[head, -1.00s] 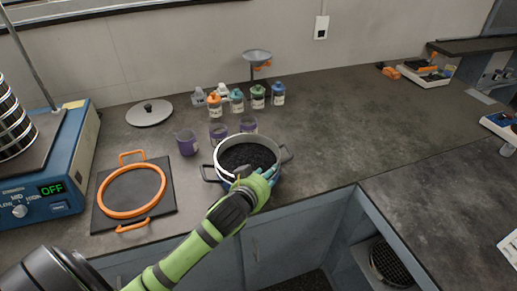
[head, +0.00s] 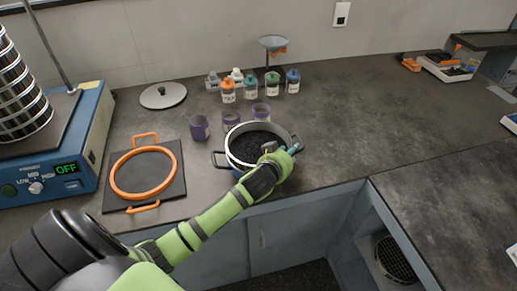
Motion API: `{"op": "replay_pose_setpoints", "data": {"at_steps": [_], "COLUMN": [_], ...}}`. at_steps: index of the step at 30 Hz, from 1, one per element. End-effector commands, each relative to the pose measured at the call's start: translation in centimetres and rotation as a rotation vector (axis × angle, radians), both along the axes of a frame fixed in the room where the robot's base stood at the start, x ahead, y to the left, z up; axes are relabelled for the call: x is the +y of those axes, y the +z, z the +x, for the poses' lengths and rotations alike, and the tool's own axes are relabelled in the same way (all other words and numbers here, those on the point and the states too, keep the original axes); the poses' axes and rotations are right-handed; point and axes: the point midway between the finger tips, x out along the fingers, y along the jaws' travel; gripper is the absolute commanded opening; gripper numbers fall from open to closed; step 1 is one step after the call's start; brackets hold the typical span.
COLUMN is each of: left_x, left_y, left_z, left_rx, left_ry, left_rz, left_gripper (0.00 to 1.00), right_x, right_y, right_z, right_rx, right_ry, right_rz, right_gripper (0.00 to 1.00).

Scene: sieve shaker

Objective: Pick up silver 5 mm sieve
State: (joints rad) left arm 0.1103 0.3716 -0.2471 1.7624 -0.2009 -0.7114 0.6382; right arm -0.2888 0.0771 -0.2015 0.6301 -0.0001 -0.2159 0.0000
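A silver round vessel or sieve ring (head: 230,150) with dark granular material (head: 252,144) inside sits on the worktop; it seems to rest in a pot with a side handle (head: 217,159). I cannot read any mesh size. My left gripper (head: 284,157) is at its front right rim, with the arm reaching in from the lower left. The gripper hides that side of the rim, and I cannot tell whether its fingers grip it. A stack of silver sieves (head: 20,105) stands on the blue shaker (head: 75,150) at the far left. My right gripper is not in view.
An orange ring with handles (head: 115,176) lies on a black plate (head: 168,190). Purple beakers (head: 199,127), several bottles (head: 250,88), a lid (head: 162,96) and a funnel (head: 273,43) stand behind.

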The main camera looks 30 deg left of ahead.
Motion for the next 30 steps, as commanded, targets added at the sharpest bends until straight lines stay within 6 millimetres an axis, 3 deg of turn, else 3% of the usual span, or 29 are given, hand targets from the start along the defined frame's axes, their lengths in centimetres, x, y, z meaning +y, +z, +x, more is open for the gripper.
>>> {"op": "replay_pose_setpoints", "data": {"at_steps": [4,7,13,22,26,30], "left_x": [0.0,0.0,0.0,0.0,0.0,0.0], "left_y": [0.0,0.0,0.1,0.5,1.7,4.2], "left_z": [0.0,0.0,0.0,0.0,0.0,0.1], "left_rx": [0.0,0.0,-0.002,-0.002,-0.005,-0.01], "left_ry": [0.0,0.0,-0.001,0.0,0.0,0.0], "left_rz": [0.0,0.0,0.002,0.001,0.001,0.001], "left_gripper": [0.41,0.01,0.0,0.0,0.0,0.0], "right_x": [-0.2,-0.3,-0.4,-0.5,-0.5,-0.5], "right_y": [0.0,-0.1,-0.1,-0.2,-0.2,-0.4], "right_z": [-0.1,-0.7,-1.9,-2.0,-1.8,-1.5], "right_rx": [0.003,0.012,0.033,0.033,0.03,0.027], "right_ry": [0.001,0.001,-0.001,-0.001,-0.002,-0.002], "right_rz": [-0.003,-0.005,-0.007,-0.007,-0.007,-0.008], "right_gripper": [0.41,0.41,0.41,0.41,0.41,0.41]}}
